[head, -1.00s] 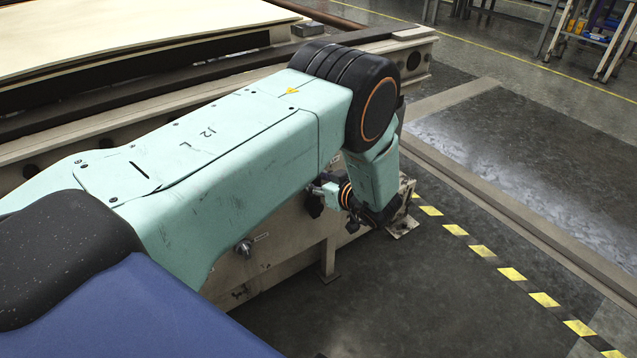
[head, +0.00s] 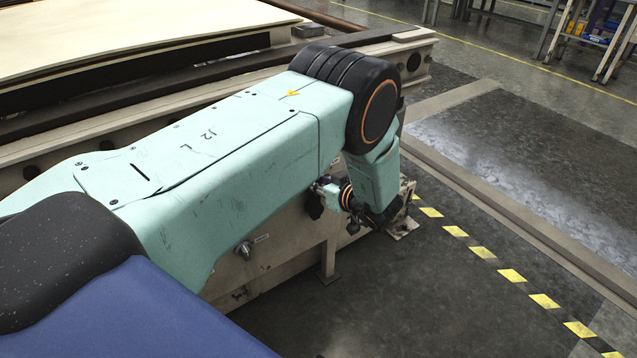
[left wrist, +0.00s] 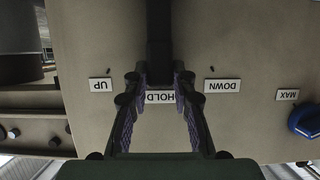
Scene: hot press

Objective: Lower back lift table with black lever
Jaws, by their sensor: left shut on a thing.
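The black lever (left wrist: 159,40) points down between my fingers in the left wrist view, in front of the beige panel (left wrist: 250,45). My left gripper (left wrist: 158,76) is shut on its end, just above the HOLD label (left wrist: 160,97). The UP label (left wrist: 100,85) is to the left and the DOWN label (left wrist: 222,86) to the right; the lettering appears upside down. In the head view my left gripper (head: 315,205) is small and dark beside the beige machine frame (head: 285,235); the lever cannot be made out there. My right gripper is out of view.
A blue knob (left wrist: 304,120) sits by the MAX label (left wrist: 288,94). A metal knob (head: 243,250) sticks out of the frame. A pale board (head: 110,35) lies on the machine at the back left. The floor right of the yellow-black line (head: 483,252) is clear.

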